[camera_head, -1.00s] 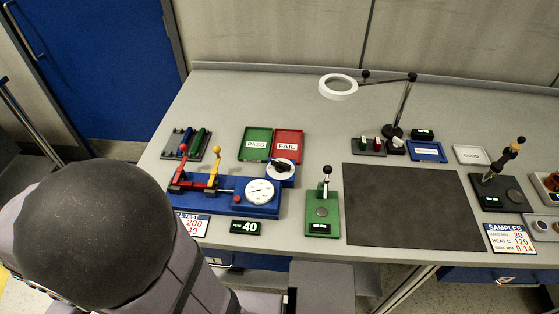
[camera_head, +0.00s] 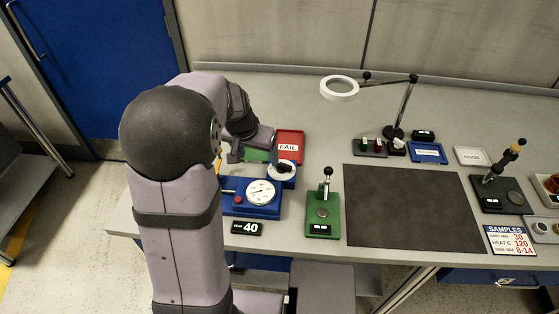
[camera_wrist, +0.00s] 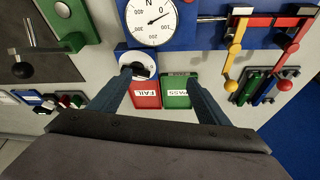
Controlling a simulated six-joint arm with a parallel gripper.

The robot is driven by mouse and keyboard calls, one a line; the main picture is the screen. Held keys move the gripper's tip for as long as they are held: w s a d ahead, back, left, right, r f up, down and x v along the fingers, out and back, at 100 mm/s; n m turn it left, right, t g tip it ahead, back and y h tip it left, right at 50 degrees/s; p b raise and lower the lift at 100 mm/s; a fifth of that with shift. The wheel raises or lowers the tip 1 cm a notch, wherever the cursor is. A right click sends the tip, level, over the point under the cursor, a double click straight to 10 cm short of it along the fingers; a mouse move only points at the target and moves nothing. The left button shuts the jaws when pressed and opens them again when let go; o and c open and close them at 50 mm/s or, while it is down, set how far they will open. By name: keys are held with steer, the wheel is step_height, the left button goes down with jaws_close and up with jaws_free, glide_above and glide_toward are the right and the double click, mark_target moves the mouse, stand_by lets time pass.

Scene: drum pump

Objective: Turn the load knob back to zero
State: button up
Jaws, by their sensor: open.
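The load knob (camera_head: 283,170) is a white round dial with a black bar handle on the blue tester (camera_head: 250,198); it also shows in the wrist view (camera_wrist: 138,65). My gripper (camera_wrist: 159,82) is open and empty, fingers pointing down towards the tester. In the wrist view the left fingertip overlaps the knob's edge, and the right fingertip is over the green tray. I cannot tell whether the left finger touches the knob. The white gauge (camera_wrist: 151,22), marked in N, sits beside the knob. A display (camera_head: 247,227) reads 40.
The red FAIL tray (camera_wrist: 146,95) and green PASS tray (camera_wrist: 177,94) lie by the knob. Red and yellow clamp levers (camera_wrist: 235,48) stand on the tester. A green lever press (camera_head: 323,212) stands to its right, then a bare dark mat (camera_head: 410,207).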

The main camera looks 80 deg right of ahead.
steer(key=m, duration=0.1)
glide_toward(281, 164)
steer(key=shift+g, duration=0.3)
steer(key=shift+p+x, duration=0.9)
steer(key=shift+x, duration=3.2)
steer(key=shift+w, duration=0.2)
steer(key=c, duration=1.1)
steer(key=shift+o, duration=0.2)
